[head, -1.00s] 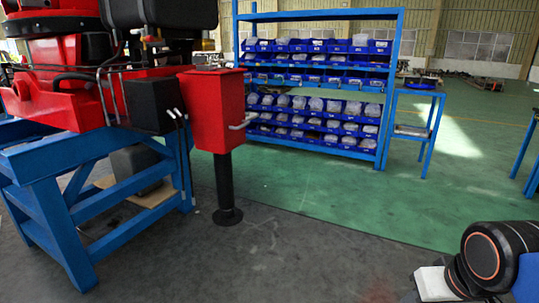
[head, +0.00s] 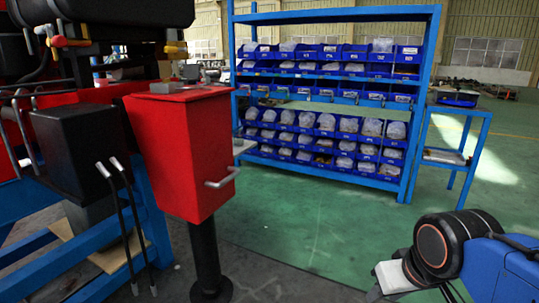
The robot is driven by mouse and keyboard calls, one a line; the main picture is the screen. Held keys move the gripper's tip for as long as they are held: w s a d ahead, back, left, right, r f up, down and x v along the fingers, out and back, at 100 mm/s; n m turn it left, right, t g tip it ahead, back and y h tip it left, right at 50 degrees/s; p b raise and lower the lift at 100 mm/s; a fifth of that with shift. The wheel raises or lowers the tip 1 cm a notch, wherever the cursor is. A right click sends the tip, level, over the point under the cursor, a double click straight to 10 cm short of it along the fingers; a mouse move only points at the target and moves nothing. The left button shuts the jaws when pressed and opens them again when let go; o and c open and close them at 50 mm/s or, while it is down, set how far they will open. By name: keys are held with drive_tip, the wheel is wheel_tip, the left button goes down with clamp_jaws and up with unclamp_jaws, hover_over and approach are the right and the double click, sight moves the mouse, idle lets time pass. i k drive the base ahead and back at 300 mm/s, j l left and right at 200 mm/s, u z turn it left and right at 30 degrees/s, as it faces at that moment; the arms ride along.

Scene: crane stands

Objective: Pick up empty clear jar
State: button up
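I cannot make out an empty clear jar for certain. Blue bins (head: 345,125) on the shelf rack hold several pale or clear-wrapped items, too small to identify. A pale, see-through item (head: 383,45) shows in the top row of bins near the right end; I cannot tell whether it is a jar. Part of my arm shows at the lower right, with a dark round joint. My gripper's fingers do not show.
A blue shelf rack (head: 437,60) stands ahead, with a blue side table (head: 459,158) at its right. A red box on a black post (head: 185,150) stands close at left, beside red machinery on a blue frame. Green floor (head: 320,215) is clear before the rack.

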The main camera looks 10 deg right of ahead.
sight(237, 133)
drive_tip(key=i+l+u, duration=0.2)
drive_tip(key=i, duration=0.2)
drive_tip(key=i+l+u, duration=0.2)
drive_tip(key=i, duration=0.2)
drive_tip(key=i+l+u, duration=0.4)
drive_tip(key=i+l, duration=0.3)
drive_tip(key=l, duration=0.15)
